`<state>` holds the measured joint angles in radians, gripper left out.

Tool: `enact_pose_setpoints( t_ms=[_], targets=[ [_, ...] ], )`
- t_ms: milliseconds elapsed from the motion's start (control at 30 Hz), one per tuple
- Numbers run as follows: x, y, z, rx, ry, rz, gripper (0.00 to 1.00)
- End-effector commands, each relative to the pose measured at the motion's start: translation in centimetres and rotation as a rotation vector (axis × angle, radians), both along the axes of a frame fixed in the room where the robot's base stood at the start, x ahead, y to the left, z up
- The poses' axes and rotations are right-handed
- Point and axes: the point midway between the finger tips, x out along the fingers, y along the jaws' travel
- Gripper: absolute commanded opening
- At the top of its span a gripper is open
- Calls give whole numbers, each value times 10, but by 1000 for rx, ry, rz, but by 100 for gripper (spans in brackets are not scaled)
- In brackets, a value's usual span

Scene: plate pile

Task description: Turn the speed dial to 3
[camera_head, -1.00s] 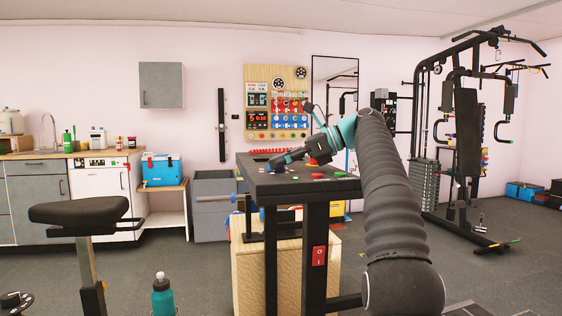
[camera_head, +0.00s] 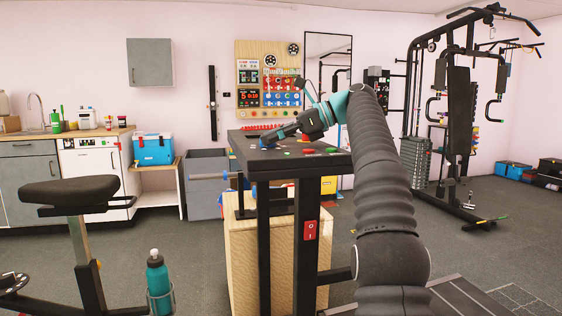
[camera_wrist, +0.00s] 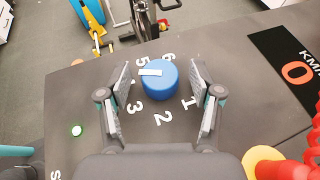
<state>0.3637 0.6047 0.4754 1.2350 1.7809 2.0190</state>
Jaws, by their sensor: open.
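The blue speed dial (camera_wrist: 160,82) sits on the dark console top (camera_wrist: 240,80), with numbers printed around it. Its white pointer mark (camera_wrist: 150,72) points left in the wrist view, near the 5 and just below it. The 3 (camera_wrist: 135,108) is at the dial's lower left, with 2 and 1 to its right. My gripper (camera_wrist: 159,73) is open, with one finger on each side of the dial and a gap visible on both sides. In the head view my gripper (camera_head: 270,139) is low over the console's left part, and mostly hides the dial.
A red and yellow button (camera_wrist: 262,160) and a red coiled cord (camera_wrist: 308,145) are at the lower right. A red power switch (camera_head: 311,230) is on the console's leg. An exercise bike (camera_head: 75,190) stands to the left.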

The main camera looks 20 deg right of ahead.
Motion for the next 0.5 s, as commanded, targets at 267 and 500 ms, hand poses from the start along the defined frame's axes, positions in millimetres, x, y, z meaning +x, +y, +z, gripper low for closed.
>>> enact_pose_setpoints(
  t_ms=[267, 500],
  targets=[
    [-1, 0, 1, -1, 0, -14, 64],
    [-2, 1, 1, -1, 0, -81, 64]
  ],
)
